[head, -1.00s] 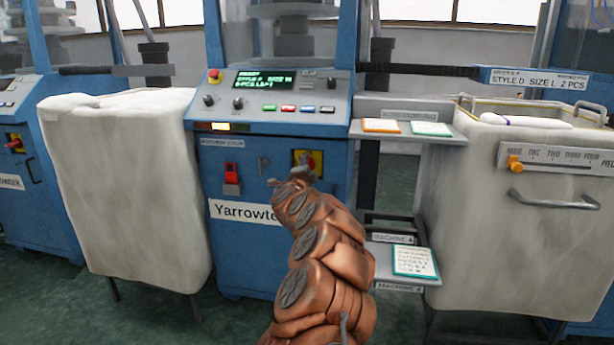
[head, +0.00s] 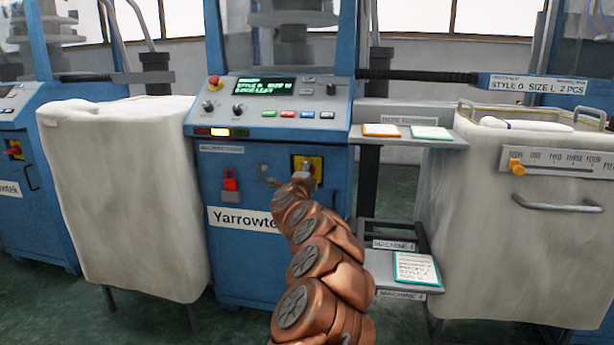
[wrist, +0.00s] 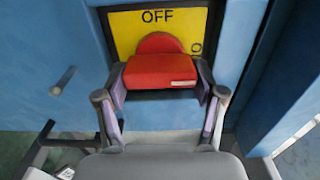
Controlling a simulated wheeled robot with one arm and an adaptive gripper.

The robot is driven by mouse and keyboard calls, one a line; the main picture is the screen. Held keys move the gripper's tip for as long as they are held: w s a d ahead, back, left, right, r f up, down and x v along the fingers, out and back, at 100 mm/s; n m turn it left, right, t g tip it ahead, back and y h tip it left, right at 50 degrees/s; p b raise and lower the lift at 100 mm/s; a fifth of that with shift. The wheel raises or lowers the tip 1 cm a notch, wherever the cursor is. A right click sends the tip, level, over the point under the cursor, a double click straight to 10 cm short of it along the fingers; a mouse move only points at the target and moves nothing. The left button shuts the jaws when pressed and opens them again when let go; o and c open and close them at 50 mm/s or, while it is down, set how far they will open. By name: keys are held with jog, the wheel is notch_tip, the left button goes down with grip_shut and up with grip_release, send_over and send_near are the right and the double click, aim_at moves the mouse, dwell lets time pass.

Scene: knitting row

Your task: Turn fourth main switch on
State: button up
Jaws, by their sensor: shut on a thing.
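The main switch (wrist: 160,68) is a red rotary knob on a yellow plate (wrist: 128,30) in the wrist view. The plate reads OFF above the knob, and part of another mark shows at its right. My gripper (wrist: 160,88) has one finger on each side of the red knob and is shut on it. In the head view the yellow plate (head: 317,165) shows on the blue machine cabinet (head: 240,270), and my gripper (head: 303,173) covers most of the knob. I cannot read the knob's setting there.
A red lockout-like piece (head: 230,180) hangs left of the switch. Above is a control panel (head: 270,100) with a lit screen. Shelves with cards (head: 415,268) stand to the right. Pale bins flank the machine, left (head: 125,200) and right (head: 520,240).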

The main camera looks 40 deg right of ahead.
jog(key=o, duration=1)
jog(key=shift+s+d, duration=0.15)
jog(key=shift+c, duration=0.2)
jog(key=shift+o, duration=0.9)
jog(key=v, duration=1.2)
